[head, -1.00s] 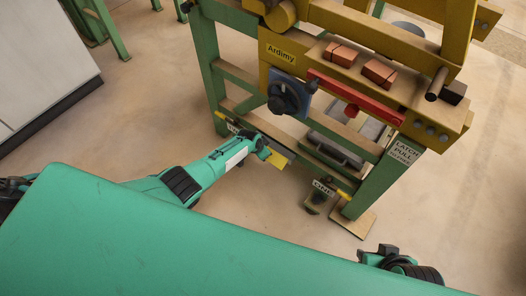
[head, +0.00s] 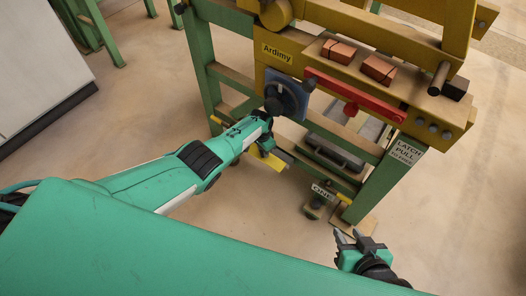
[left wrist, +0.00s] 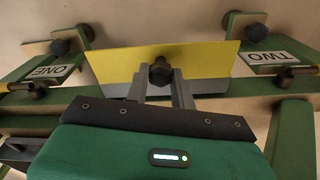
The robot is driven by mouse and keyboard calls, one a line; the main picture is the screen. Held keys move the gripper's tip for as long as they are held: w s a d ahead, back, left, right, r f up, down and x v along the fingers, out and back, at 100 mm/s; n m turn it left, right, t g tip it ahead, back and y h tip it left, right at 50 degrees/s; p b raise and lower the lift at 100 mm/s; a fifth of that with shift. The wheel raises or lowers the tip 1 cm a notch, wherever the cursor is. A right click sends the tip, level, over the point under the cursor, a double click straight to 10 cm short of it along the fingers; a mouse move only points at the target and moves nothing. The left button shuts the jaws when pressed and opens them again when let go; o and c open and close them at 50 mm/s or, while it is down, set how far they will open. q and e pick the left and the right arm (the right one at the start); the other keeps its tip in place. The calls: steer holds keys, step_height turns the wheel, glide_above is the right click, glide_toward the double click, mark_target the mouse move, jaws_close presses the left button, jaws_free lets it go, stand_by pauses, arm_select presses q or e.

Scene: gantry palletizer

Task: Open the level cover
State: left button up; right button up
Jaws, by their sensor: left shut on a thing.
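A yellow plate (head: 262,161) with a grey lower edge sits low on the green frame; it looks like the level cover. In the left wrist view the yellow plate (left wrist: 110,66) spans the middle, with a dark knob (left wrist: 160,70) at its centre. My left gripper (left wrist: 162,82) is shut on this knob, one finger on each side. In the head view my left gripper (head: 266,143) partly hides the plate. I cannot tell what lies behind the plate. My right gripper (head: 347,236) is empty, its fingers apart, low and right of the frame.
Above are a blue panel with a dark dial (head: 286,97), a red bar (head: 354,95) and a yellow beam (head: 400,85). A green leg (head: 385,180) stands right.

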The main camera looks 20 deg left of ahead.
stand_by(0.3)
arm_select(q)
steer(key=o, duration=1)
